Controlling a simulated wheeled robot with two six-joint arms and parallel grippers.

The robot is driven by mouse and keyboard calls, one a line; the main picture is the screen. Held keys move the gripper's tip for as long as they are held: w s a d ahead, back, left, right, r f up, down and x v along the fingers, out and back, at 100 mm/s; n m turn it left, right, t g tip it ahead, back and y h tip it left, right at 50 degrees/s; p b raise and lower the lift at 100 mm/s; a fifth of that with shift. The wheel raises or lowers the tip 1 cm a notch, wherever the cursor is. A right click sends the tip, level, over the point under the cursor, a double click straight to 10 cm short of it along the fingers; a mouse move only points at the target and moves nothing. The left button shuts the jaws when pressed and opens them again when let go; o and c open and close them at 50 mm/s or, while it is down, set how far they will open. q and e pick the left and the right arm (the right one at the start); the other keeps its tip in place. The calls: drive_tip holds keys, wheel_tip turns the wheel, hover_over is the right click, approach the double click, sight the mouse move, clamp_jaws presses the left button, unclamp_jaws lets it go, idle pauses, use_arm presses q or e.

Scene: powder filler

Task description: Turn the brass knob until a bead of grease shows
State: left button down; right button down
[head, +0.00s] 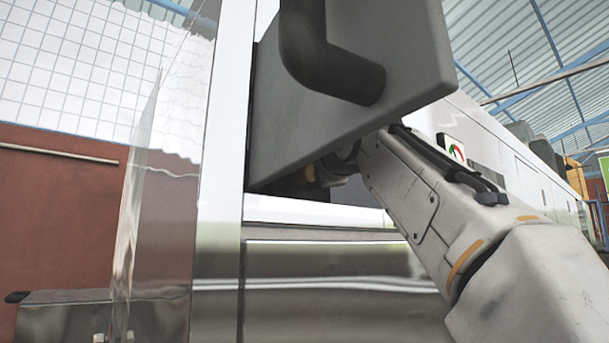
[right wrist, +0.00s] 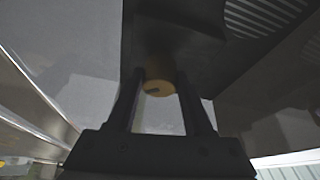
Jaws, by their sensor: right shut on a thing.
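The brass knob (right wrist: 160,80) shows in the right wrist view as a short yellow-brown cylinder with a dark slot in its face. It sits between the two fingers of my right gripper (right wrist: 158,92), which is shut on it. In the head view a small yellowish bit of the knob (head: 309,173) shows under the grey door, beside my right gripper (head: 325,172). Much of the gripper is in shadow there. No bead of grease can be made out. My left gripper is not in view.
A grey door (head: 400,50) with a dark tubular handle (head: 330,70) hangs just above my right arm. A clear panel (head: 165,150) and a steel post (head: 222,130) stand to the left. A steel machine front (head: 330,290) lies below. A gauge (head: 456,152) is behind the arm.

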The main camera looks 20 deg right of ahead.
idle(0.3)
drive_tip(key=shift+c, duration=1.5)
unclamp_jaws()
